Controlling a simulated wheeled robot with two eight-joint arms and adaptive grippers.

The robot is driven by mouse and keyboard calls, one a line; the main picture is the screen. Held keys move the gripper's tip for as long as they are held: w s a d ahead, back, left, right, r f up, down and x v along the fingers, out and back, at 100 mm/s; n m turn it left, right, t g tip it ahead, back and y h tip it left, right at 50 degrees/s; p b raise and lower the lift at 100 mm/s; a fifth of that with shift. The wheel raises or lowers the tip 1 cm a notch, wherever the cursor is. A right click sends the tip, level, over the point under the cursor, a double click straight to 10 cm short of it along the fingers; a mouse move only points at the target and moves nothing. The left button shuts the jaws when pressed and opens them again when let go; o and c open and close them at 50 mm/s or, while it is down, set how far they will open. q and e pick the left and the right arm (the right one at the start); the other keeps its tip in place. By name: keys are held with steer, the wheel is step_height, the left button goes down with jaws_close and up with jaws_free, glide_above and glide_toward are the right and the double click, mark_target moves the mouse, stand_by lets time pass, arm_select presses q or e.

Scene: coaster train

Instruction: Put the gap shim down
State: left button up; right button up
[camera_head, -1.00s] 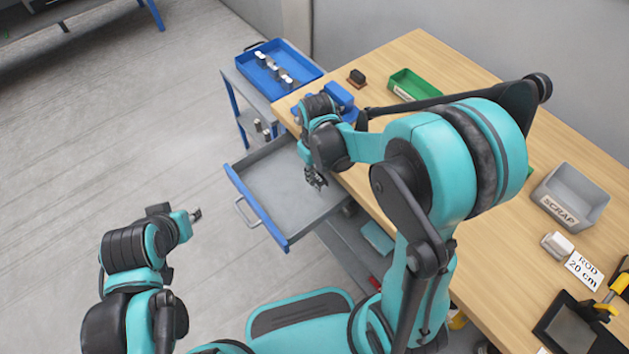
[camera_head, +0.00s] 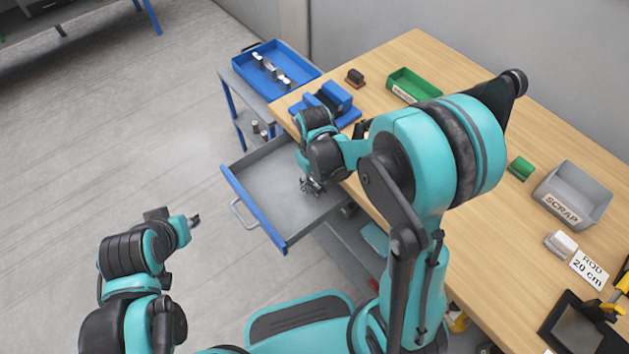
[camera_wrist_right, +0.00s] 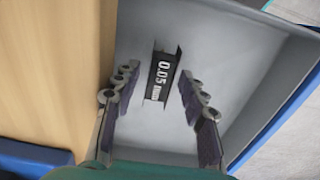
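The gap shim (camera_wrist_right: 162,75), a dark strip marked "0.05", shows in the right wrist view against the grey floor of the open drawer (camera_head: 262,190). My right gripper (camera_head: 311,187) is over the drawer near the table edge. In the wrist view its fingers (camera_wrist_right: 158,92) are spread on either side of the shim, with a visible gap on both sides. The shim cannot be made out in the head view. My left gripper (camera_head: 194,220) is off to the left above the floor, too small to tell its opening.
A blue tray (camera_head: 300,63) with metal parts stands on a cart beside the wooden table (camera_head: 410,50). On the table are a blue fixture (camera_head: 340,98), a green bin (camera_head: 412,85) and a grey scrap bin (camera_head: 575,192). The floor at left is clear.

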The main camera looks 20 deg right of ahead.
mark_target(315, 183)
steer(key=shift+r+p, duration=0.3)
steer(key=shift+r, duration=0.1)
step_height(315, 183, up, 11)
steer(key=p, duration=0.4)
steer(key=s+d+r+m+t, duration=0.3)
steer(key=s+r+t, duration=0.4)
steer(key=s, duration=0.3)
steer(key=shift+s+d+r+m, duration=0.2)
steer(key=shift+r+m, duration=0.4)
steer(key=shift+m, duration=0.1)
